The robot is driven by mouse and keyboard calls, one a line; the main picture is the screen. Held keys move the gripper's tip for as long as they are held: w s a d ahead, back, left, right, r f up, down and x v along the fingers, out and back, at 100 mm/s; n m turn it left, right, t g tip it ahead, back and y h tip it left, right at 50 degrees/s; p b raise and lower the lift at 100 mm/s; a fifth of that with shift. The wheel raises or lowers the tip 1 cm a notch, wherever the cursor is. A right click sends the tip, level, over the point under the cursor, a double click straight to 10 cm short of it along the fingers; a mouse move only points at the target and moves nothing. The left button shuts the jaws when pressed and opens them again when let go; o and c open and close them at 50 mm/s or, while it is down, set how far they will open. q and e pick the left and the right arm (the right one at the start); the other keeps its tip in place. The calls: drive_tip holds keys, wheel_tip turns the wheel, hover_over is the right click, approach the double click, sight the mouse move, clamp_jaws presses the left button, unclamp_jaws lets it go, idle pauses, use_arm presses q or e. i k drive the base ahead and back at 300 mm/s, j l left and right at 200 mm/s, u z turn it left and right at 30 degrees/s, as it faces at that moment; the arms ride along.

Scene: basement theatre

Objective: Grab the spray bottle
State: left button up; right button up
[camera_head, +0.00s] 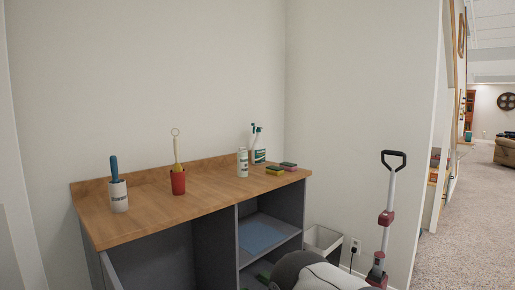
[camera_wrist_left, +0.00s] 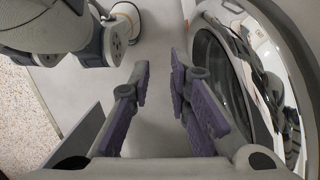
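The spray bottle (camera_head: 259,150) stands upright at the back right of the wooden countertop (camera_head: 150,213) in the head view. It has a white and green label and a dark green and white nozzle. A white canister (camera_head: 242,163) stands just in front of it on the left. My left gripper (camera_wrist_left: 158,75) shows in the left wrist view with its purple-padded fingers apart and nothing between them. It points down over a grey floor, away from the counter items. Neither gripper shows in the head view, and my right gripper is not seen.
Sponges (camera_head: 275,170) lie right of the canister. A red cup (camera_head: 178,182) and a white cup (camera_head: 118,195) hold brushes at the left. An upright vacuum (camera_head: 388,215) stands right of the counter near a grey bin (camera_head: 322,239). Carpet (camera_head: 470,220) is open at the right.

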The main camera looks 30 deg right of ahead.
sight(259, 150)
drive_tip(key=l+z, duration=0.1)
drive_tip(key=l, duration=0.8)
drive_tip(key=i+l+z, duration=0.1)
drive_tip(key=l, duration=0.8)
